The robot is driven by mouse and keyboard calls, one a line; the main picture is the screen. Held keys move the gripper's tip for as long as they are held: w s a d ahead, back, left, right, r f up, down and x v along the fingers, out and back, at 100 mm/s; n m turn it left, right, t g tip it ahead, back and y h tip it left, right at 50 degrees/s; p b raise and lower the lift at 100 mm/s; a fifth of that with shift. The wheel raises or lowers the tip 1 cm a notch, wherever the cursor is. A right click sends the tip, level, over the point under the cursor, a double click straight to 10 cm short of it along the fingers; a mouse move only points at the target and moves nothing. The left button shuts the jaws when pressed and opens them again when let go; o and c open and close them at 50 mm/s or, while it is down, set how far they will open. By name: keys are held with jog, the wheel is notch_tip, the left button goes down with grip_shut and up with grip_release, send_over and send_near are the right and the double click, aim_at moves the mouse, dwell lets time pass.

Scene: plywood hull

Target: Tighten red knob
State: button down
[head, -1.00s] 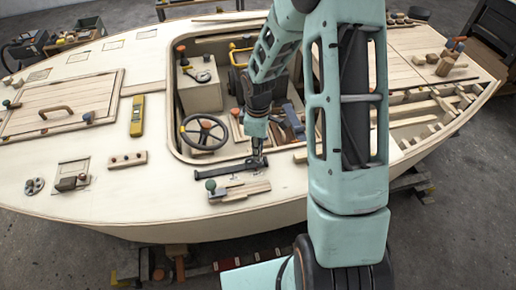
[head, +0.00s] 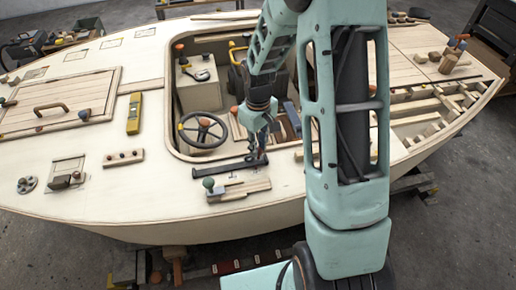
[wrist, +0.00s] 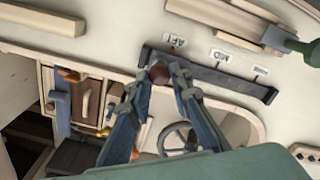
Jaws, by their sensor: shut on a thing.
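A dark red round knob (wrist: 160,73) sits at the AFT end of a dark rail (wrist: 220,75) in the wrist view. My gripper (wrist: 163,78) has its two fingers on either side of the knob, shut on it. The rail carries white AFT and MID labels and a third label too small to read. In the head view the rail (head: 220,170) lies on the pale deck beside the cockpit opening. My gripper (head: 262,155) is at its right end there. I cannot make out the knob in the head view.
A green-knobbed lever on a wooden block (head: 236,190) lies just in front of the rail. The steering wheel (head: 202,130) is in the cockpit behind. A yellow device (head: 134,113) lies on the deck to the left, with clear deck around it.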

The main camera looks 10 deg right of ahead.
jog(key=m+b, duration=0.2)
jog(key=m, duration=0.2)
jog(key=shift+m, duration=0.3)
jog(key=m, duration=0.3)
jog(key=shift+m+b, duration=0.3)
jog(key=shift+b, duration=0.1)
jog(key=m, duration=0.3)
jog(key=shift+d+m, duration=0.1)
jog(key=shift+m, duration=0.2)
jog(key=m, duration=0.3)
jog(key=shift+r+m, duration=0.1)
jog(key=shift+m, duration=0.2)
jog(key=m+p, duration=0.1)
jog(key=m, duration=0.2)
jog(key=shift+m, duration=0.4)
jog(key=m+p, duration=0.1)
jog(key=m, duration=0.2)
jog(key=shift+r+m+p, duration=0.1)
jog(key=shift+m+p, duration=0.2)
jog(key=shift+p, duration=0.1)
jog(key=m+p, duration=0.2)
jog(key=m, duration=0.1)
jog(key=shift+d+m+p, duration=0.1)
jog(key=shift+m+p, duration=0.75)
jog(key=shift+m, duration=0.95)
jog(key=shift+w, duration=0.1)
